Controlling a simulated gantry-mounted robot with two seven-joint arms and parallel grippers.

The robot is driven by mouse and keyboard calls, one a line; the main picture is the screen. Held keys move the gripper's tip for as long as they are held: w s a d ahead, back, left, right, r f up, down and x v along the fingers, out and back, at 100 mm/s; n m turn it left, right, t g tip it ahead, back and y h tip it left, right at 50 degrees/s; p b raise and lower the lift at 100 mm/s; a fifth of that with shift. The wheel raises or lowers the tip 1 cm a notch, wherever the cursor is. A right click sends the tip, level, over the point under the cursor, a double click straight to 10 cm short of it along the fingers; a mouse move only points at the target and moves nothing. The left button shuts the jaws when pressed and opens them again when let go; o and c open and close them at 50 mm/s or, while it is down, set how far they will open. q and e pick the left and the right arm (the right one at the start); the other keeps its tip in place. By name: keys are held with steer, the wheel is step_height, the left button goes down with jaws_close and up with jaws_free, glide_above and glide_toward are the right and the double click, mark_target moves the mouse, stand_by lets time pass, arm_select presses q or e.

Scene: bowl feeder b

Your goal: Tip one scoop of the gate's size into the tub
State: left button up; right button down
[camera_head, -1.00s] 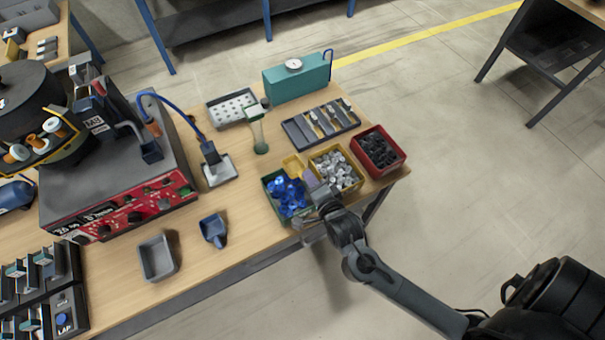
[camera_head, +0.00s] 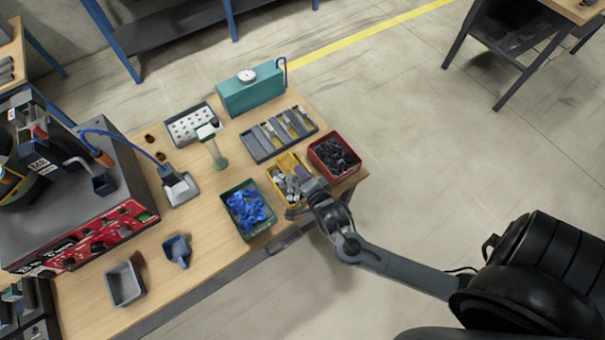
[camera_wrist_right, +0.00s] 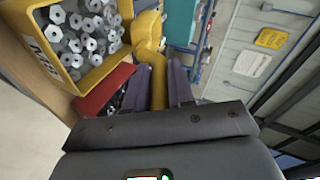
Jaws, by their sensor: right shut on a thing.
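My right gripper (camera_head: 303,187) is at the front of the yellow bin (camera_head: 271,178) of grey hex nuts. In the right wrist view its purple-grey fingers are shut on the yellow handle of a scoop (camera_wrist_right: 158,78). The scoop's bowl is only partly in that view, beside the nut bin (camera_wrist_right: 97,77), and its contents cannot be made out. A grey open tub (camera_head: 125,285) stands at the table's front left, well apart from the gripper. The feeder machine (camera_head: 83,236) is at the left; its gate label is too small to read surely. My left gripper is not in view.
A green bin (camera_head: 233,227) of blue parts and a red bin (camera_head: 353,170) of dark parts flank the yellow bin. A blue scoop (camera_head: 177,251) lies near the tub.

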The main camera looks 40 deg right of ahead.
steer(key=shift+w+d+f+b, duration=0.1)
steer(key=shift+f+b, duration=2.95)
steer(key=shift+f, duration=1.5)
steer(key=shift+r, duration=0.15)
